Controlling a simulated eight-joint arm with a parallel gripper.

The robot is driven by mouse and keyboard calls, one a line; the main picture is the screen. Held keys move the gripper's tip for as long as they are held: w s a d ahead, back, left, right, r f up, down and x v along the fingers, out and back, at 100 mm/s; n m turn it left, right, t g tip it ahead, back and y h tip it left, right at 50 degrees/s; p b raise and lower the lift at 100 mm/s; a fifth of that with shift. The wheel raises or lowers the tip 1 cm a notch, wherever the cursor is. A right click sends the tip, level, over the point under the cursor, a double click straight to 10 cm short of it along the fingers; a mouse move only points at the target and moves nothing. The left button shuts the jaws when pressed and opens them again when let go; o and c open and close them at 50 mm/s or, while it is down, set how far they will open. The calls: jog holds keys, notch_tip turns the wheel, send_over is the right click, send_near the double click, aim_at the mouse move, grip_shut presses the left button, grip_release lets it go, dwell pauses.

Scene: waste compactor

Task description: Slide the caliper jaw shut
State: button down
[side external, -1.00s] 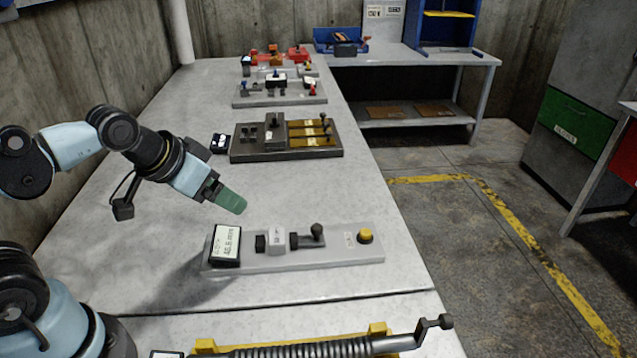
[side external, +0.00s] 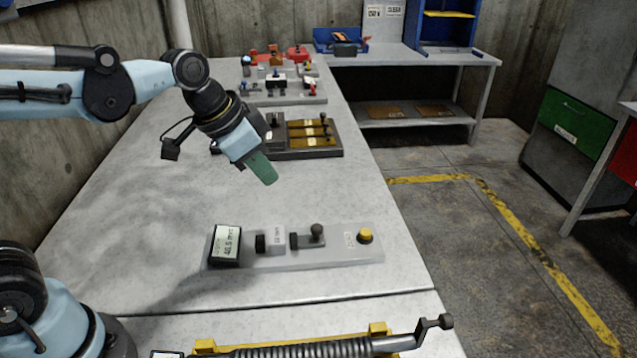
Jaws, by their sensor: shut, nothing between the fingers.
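The caliper fixture is a flat grey plate (side external: 340,255) on the table. It carries a tilted display (side external: 226,245) at its left end, a dark block and a white labelled block (side external: 277,240) beside it. Just right of these is the dark sliding jaw (side external: 307,239) with an upright knob (side external: 317,230). A gap between the dark block and the sliding jaw holds the white block. A yellow button (side external: 365,236) is at the right end. My gripper (side external: 265,170) has green fingers, shut and empty, pointing down and right above the table, behind and above the plate, touching nothing.
A fixture with brass strips (side external: 310,133) stands behind my gripper, and more fixtures (side external: 280,92) stand farther back. A spring-like rod with a crank (side external: 330,347) lies in front of the plate. Bare table surrounds the plate on its far side.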

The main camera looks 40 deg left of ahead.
aim_at(307, 236)
jog(key=w+d+f+m+g+h, duration=0.1)
jog(key=w+d+m+g+h, duration=0.15)
jog(key=w+d+m, duration=0.45)
jog(key=shift+n+y, duration=0.45)
jog(key=shift+n, duration=0.05)
jog(key=x, duration=1)
jog(key=shift+w+d, duration=0.2)
jog(key=shift+d, duration=0.05)
jog(key=shift+s+a+f, duration=0.15)
jog(key=shift+a+f, duration=0.1)
jog(key=shift+f, duration=0.05)
jog(key=shift+s+a+f, duration=0.2)
jog(key=shift+s+a, duration=0.75)
jog(key=shift+a, duration=0.4)
jog(key=shift+s, duration=0.1)
